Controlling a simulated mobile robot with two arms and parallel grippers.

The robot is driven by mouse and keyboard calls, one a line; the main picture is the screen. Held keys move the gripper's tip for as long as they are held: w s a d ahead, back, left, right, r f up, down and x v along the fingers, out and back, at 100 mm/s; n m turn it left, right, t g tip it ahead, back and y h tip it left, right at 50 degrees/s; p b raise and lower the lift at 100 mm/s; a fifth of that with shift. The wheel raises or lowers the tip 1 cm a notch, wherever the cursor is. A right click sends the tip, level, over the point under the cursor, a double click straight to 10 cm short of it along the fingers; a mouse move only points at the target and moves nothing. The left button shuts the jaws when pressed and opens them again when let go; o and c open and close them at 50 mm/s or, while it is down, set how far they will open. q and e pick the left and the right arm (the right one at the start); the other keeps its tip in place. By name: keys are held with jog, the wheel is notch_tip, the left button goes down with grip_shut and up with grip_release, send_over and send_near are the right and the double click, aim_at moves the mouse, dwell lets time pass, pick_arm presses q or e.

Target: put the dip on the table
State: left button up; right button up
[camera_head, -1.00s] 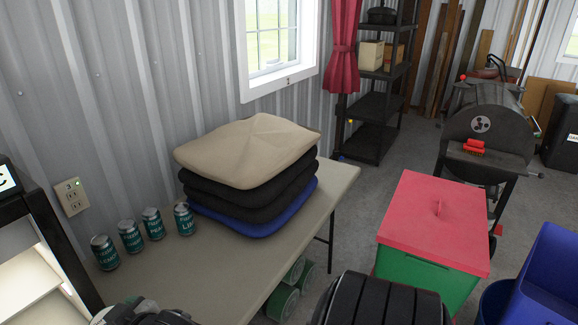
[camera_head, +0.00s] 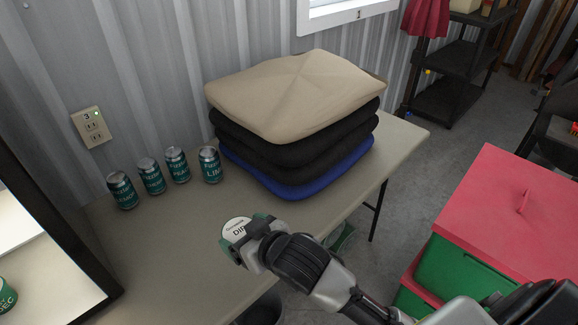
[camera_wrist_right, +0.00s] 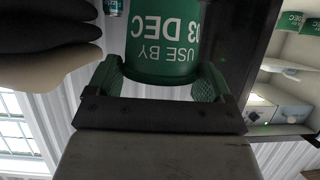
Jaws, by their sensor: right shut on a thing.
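The dip (camera_head: 237,228) is a green tub with a white lid marked DIP. My right gripper (camera_head: 248,239) is shut on it, over the near part of the beige table (camera_head: 165,260). In the right wrist view, the dip (camera_wrist_right: 163,35) sits between the two green finger pads (camera_wrist_right: 163,80), its "USE BY" print upside down. I cannot tell whether the dip's base touches the tabletop. My left gripper is not in view.
Several teal cans (camera_head: 151,176) stand in a row by the wall. A stack of cushions (camera_head: 295,95) covers the table's far end. The table's front left is bare. An open, lit cabinet (camera_head: 75,245) stands at left; a red-lidded green box (camera_head: 510,215) is at right.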

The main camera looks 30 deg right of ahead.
jog(key=shift+s+a+f+n+g+y, duration=0.2)
jog(key=shift+s+a+f, duration=0.15)
jog(key=shift+a+f, duration=0.3)
jog(key=shift+s+a+f+n+g+y, duration=0.1)
jog(key=shift+s+a+f+n+y, duration=0.15)
jog(key=shift+a+f, duration=0.35)
jog(key=shift+w+a+f, duration=0.15)
jog(key=shift+w, duration=0.05)
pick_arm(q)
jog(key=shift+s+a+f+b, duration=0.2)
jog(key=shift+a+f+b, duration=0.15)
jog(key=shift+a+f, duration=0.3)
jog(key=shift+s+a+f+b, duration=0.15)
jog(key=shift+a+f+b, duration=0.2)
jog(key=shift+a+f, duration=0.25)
pick_arm(e)
jog(key=shift+w+a+f, duration=1.25)
jog(key=shift+w+f, duration=0.05)
jog(key=shift+f, duration=0.45)
jog(key=shift+w+a+f, duration=1.3)
jog(key=shift+f, duration=0.5)
jog(key=shift+w+a+f, duration=1.25)
jog(key=shift+w+f, duration=0.05)
jog(key=shift+f, duration=0.45)
jog(key=shift+f, duration=0.15)
jog(key=o, duration=0.9)
